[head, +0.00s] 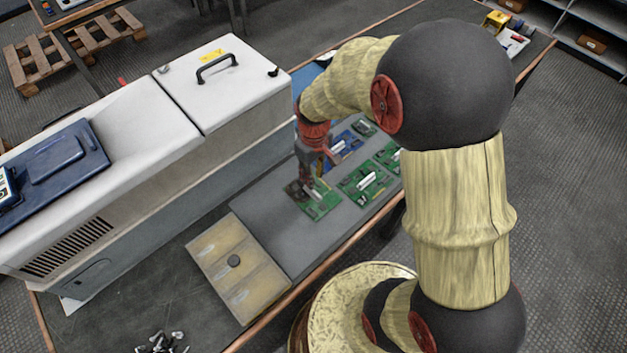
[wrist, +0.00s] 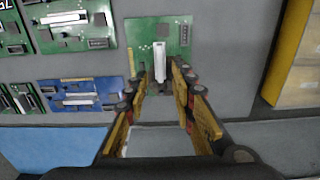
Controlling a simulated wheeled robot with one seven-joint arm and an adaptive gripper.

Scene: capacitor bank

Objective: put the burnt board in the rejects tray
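A green circuit board (head: 318,203) with a white connector lies on the grey mat, under my gripper (head: 306,185). A dark patch shows at its left side, partly hidden by the gripper; I cannot tell if it is a burn. In the wrist view the same board (wrist: 174,34) lies straight ahead. My gripper (wrist: 163,78) is open there, with its fingers either side of the board's near part and white connector. Gaps show between fingers and connector. I cannot tell which container is the rejects tray; no label is readable.
Other green boards (head: 364,181) and a blue board (head: 345,143) lie beyond on the mat (head: 283,228). A wooden box (head: 210,246) with a dark knob adjoins the mat's near end. A white cabinet (head: 222,85) stands along the left. A blue surface (wrist: 50,146) shows below the mat.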

